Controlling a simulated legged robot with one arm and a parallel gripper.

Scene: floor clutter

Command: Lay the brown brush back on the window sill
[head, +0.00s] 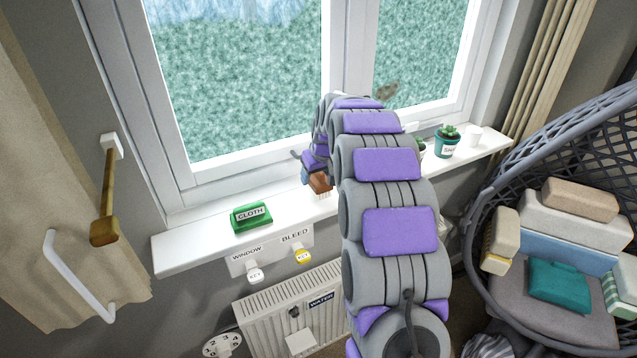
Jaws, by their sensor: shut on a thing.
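The brown brush (320,183) has a brown block and pale bristles pointing down. It is at my gripper (311,174), just above or touching the white window sill (195,243); I cannot tell which. My gripper is shut on the brush, and my purple and grey arm hides much of the gripper and the sill to the right of it.
A wicker chair (570,190) holds folded items.

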